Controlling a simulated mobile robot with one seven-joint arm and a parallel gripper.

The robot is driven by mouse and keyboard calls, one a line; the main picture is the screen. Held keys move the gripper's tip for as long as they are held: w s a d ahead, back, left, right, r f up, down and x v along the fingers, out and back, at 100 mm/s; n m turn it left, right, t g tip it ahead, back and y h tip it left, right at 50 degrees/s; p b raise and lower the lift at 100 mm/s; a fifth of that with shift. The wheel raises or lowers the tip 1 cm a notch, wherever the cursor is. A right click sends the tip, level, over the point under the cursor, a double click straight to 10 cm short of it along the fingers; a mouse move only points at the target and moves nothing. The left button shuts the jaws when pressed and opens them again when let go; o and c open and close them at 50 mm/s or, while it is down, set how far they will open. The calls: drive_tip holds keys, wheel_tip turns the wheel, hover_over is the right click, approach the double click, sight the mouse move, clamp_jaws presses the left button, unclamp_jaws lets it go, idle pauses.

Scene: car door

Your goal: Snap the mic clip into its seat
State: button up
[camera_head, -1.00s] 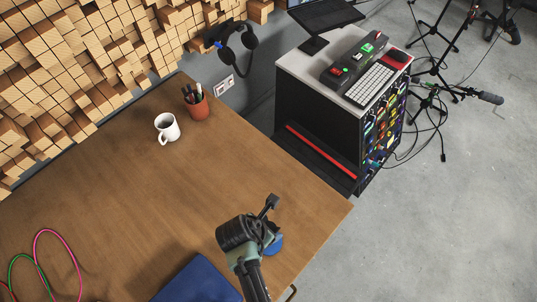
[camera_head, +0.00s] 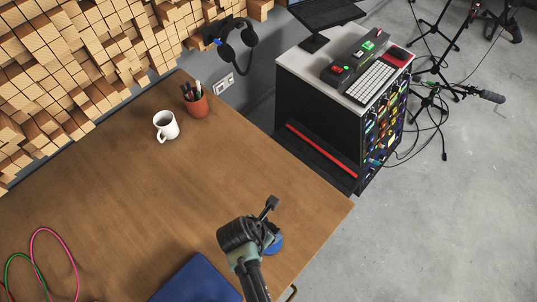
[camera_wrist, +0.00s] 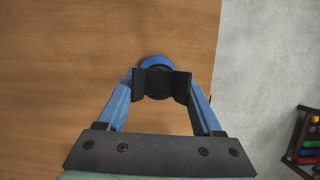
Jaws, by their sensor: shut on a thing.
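My gripper (camera_wrist: 162,87) is low over the wooden table near its right edge, pointing down. In the wrist view its two blue fingers are shut on a small dark round piece (camera_wrist: 160,84), seen between the black fingertip pads. A blue round part (camera_wrist: 156,62) shows just beyond the pads. The blue part also shows beside my gripper in the head view (camera_head: 276,244). I cannot tell whether the dark piece and the blue part are joined, or which is the mic clip. The clip's seat cannot be made out.
The wooden table (camera_head: 130,205) is mostly clear. It holds a white mug (camera_head: 166,126), a pen pot (camera_head: 197,104), a dark blue flat item (camera_head: 200,280) and coloured cables (camera_head: 52,240). A cabinet (camera_head: 318,112) with a keyboard stands beyond. Headphones (camera_head: 240,42) hang on the wall.

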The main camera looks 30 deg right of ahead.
drive_tip(key=shift+f, duration=0.25)
drive_tip(key=o, duration=1.4)
drive_tip(key=v, duration=1.3)
drive_tip(key=shift+d+b, duration=0.1)
drive_tip(key=shift+b, duration=0.25)
